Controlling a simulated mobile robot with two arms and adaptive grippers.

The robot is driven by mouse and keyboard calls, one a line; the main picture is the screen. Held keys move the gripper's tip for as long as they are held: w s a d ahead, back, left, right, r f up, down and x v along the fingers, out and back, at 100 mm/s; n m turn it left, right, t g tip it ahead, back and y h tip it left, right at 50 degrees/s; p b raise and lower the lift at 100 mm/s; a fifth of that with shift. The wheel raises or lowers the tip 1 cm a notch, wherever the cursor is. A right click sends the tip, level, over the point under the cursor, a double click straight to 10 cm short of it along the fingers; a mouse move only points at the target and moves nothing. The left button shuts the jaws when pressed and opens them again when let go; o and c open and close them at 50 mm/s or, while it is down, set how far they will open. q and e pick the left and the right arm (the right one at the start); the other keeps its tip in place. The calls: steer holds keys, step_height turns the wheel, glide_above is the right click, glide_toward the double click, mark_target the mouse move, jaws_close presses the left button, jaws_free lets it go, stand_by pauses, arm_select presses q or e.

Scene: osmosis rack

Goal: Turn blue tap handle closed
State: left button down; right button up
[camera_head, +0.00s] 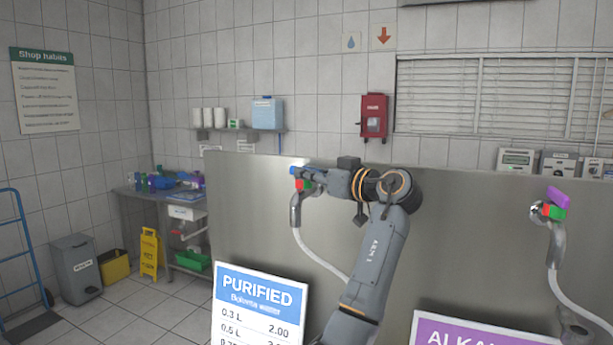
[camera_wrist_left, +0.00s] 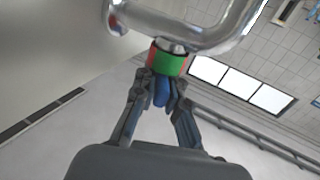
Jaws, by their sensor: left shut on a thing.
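The blue tap handle (camera_head: 295,170) sits on top of a curved metal tap (camera_head: 296,207) at the left part of the steel panel. A red and green collar (camera_head: 304,184) is just below the handle. My left gripper (camera_head: 313,180) reaches the handle from the right. In the left wrist view the fingers are closed around the blue handle (camera_wrist_left: 162,91), partly hiding it, with the red and green collar (camera_wrist_left: 168,62) and the shiny tap pipe (camera_wrist_left: 205,38) beyond. My right gripper is not in view.
A second tap with a purple handle (camera_head: 558,197) stands at the right. The steel panel (camera_head: 460,235) is behind my arm. A PURIFIED price sign (camera_head: 258,305) stands below the blue tap, and a purple sign (camera_head: 470,330) at lower right. A white hose (camera_head: 318,258) hangs from the blue tap.

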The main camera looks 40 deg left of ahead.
arm_select(q)
steer(key=n+g, duration=0.1)
steer(key=g, duration=0.1)
steer(key=n+g+p, duration=0.1)
steer(key=g, duration=0.1)
steer(key=shift+w+r+n, duration=0.2)
steer(key=shift+n, duration=0.1)
steer(key=shift+f+n+g+h+p, duration=0.1)
steer(key=shift+n+g+h+p, duration=0.2)
steer(key=shift+n+g, duration=0.35)
steer(key=shift+w+n+g, duration=0.1)
steer(key=shift+n+g, duration=0.15)
steer(key=shift+g, duration=0.4)
steer(key=shift+f, duration=0.1)
steer(key=c, duration=1.4)
jaws_free()
steer(key=shift+v, duration=3.75)
steer(key=shift+d, duration=0.1)
